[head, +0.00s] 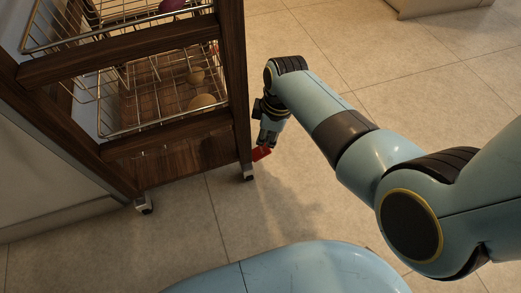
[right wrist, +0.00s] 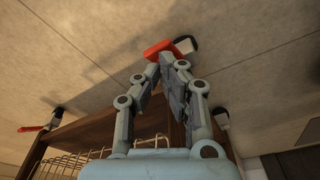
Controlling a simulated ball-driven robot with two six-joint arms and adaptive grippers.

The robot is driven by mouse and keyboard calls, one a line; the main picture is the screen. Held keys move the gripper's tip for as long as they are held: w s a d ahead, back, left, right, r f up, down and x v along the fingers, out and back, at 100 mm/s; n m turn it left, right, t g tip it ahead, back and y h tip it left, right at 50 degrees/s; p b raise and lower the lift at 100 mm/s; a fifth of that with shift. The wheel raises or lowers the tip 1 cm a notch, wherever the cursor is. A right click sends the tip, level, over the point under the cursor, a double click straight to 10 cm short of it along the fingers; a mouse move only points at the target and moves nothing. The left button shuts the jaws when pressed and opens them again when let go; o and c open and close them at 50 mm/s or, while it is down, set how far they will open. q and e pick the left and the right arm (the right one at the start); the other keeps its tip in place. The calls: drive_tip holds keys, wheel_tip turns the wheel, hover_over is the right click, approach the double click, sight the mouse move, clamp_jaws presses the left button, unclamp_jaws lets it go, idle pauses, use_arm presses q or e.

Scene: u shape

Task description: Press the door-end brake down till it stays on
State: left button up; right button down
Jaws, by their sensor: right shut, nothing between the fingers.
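A red brake pedal (head: 261,154) sticks out beside a castor (head: 248,174) at the foot of the wooden trolley. My right gripper (head: 267,143) points down just above this pedal, shut and empty. In the right wrist view the fingertips (right wrist: 166,58) meet at the red pedal (right wrist: 158,50), seeming to touch it or nearly so, next to the castor (right wrist: 186,45). I cannot tell whether the pedal is down. A second red pedal (right wrist: 30,128) sits by another castor at the left of that view. No door shows to tell the ends apart. My left gripper is out of view.
The trolley (head: 190,155) has dark wooden posts and wire baskets (head: 160,95) holding round items. Another castor (head: 145,204) stands under its near left corner. A pale cabinet (head: 50,185) is at left. The tiled floor right of the trolley is clear around my arm.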

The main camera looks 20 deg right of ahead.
sight(266, 148)
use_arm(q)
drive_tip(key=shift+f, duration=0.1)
use_arm(e)
drive_tip(key=shift+f, duration=0.15)
idle(0.3)
drive_tip(key=shift+s+f+b, duration=0.1)
drive_tip(key=shift+f+b, duration=0.75)
drive_tip(key=shift+f, duration=1.8)
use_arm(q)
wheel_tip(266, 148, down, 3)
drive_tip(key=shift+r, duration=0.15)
use_arm(e)
drive_tip(key=shift+r, duration=0.1)
wheel_tip(266, 148, up, 9)
drive_tip(key=p, duration=0.8)
drive_tip(key=shift+r, duration=0.1)
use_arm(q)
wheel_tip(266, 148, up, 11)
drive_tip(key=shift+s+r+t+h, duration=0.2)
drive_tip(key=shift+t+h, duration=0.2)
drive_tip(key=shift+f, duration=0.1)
use_arm(e)
drive_tip(key=shift+d+f, duration=0.1)
drive_tip(key=shift+f, duration=0.1)
